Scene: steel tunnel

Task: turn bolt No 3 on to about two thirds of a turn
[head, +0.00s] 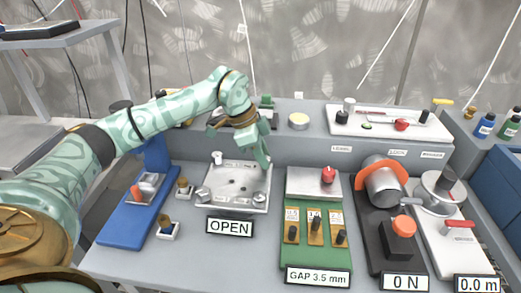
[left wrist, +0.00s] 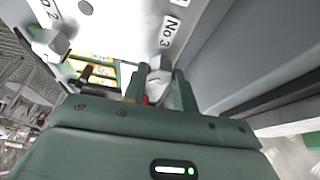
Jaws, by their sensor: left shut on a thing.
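A square metal plate (head: 233,203) lies on the bench in the head view, with an OPEN sign in front of it. My left gripper (head: 262,157) reaches down onto its far right corner, and there it hides the bolt in the head view. In the left wrist view the label No 3 (left wrist: 170,30) is just beyond my left gripper (left wrist: 160,85). Its two fingers are shut on the pale head of bolt No 3 (left wrist: 158,73). Another bolt (left wrist: 57,46) stands by the label No 2 (left wrist: 45,14). My right gripper is not in view.
A blue stand (head: 125,228) is left of the plate. A green board (head: 317,258) with brass strips and a GAP 3.5 mm sign is to the right. Farther right are a device with an orange knob (head: 403,226) and a crank unit (head: 445,205). A raised ledge runs behind.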

